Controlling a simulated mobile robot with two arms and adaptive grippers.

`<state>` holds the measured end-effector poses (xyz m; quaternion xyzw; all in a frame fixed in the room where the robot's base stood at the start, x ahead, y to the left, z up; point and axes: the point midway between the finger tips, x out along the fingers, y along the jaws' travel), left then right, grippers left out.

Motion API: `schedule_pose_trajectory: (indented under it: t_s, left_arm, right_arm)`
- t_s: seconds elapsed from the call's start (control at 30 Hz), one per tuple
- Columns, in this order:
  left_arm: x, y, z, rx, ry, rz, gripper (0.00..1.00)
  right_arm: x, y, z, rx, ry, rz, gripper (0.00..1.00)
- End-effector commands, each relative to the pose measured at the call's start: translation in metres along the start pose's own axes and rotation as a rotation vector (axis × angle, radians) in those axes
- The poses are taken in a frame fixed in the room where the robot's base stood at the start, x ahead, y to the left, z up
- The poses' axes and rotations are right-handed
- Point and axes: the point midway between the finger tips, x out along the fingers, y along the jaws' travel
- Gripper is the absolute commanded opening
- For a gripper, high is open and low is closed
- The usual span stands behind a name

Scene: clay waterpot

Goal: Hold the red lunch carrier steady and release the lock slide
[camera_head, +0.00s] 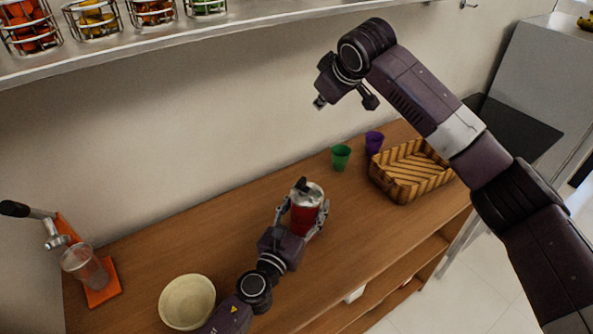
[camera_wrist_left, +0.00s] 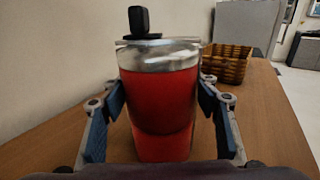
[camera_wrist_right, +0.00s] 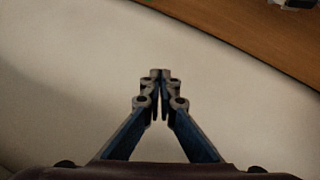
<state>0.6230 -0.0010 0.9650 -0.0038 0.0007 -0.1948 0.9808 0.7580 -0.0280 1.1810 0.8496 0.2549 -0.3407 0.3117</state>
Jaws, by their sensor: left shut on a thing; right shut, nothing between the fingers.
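The red lunch carrier (camera_head: 304,214) stands upright on the wooden counter, with a silver lid band and a black piece on top. My left gripper (camera_head: 305,220) is shut around its sides. In the left wrist view the carrier (camera_wrist_left: 160,100) fills the middle between the blue finger pads, and the black piece (camera_wrist_left: 139,20) sticks up left of centre on the lid. I cannot tell the lock slide's position. My right gripper (camera_head: 320,103) is raised above the counter in front of the wall, well away from the carrier. In the right wrist view its fingertips (camera_wrist_right: 160,76) meet, empty.
A green cup (camera_head: 341,157), a purple cup (camera_head: 374,142) and a woven basket (camera_head: 410,184) stand to the right of the carrier. A cream bowl (camera_head: 187,296) and an orange juicer stand (camera_head: 104,285) with a clear cup are at left. A shelf (camera_head: 200,38) with fruit baskets runs above.

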Motion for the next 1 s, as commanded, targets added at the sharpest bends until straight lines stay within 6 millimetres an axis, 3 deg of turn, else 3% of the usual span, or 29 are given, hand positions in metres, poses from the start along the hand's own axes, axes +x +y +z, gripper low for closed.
schedule_pose_trajectory:
  t_s: [0.1,0.2,0.33,0.5,0.77,1.0]
  left_arm:
    - [0.000,0.000,-0.001,-0.002,0.001,0.000,0.11]
    - [0.000,0.000,-0.001,-0.002,0.001,0.000,0.11]
    - [0.000,0.000,-0.001,-0.002,0.001,0.000,0.11]
    - [0.000,0.000,-0.001,-0.002,0.001,0.000,0.11]
    - [0.000,0.000,-0.001,-0.002,0.001,-0.001,0.11]
    - [0.000,0.000,-0.001,-0.002,0.001,-0.001,0.11]
  right_arm:
    - [-0.018,-0.050,0.025,0.014,-0.121,-0.179,0.00]
    - [-0.036,-0.081,0.043,0.005,-0.205,-0.298,0.00]
    - [-0.058,-0.106,0.049,-0.032,-0.250,-0.397,0.00]
    - [-0.068,-0.117,0.052,-0.052,-0.272,-0.444,0.00]
    - [-0.068,-0.117,0.052,-0.053,-0.272,-0.444,0.00]
    - [-0.051,-0.125,0.058,-0.052,-0.275,-0.443,0.00]
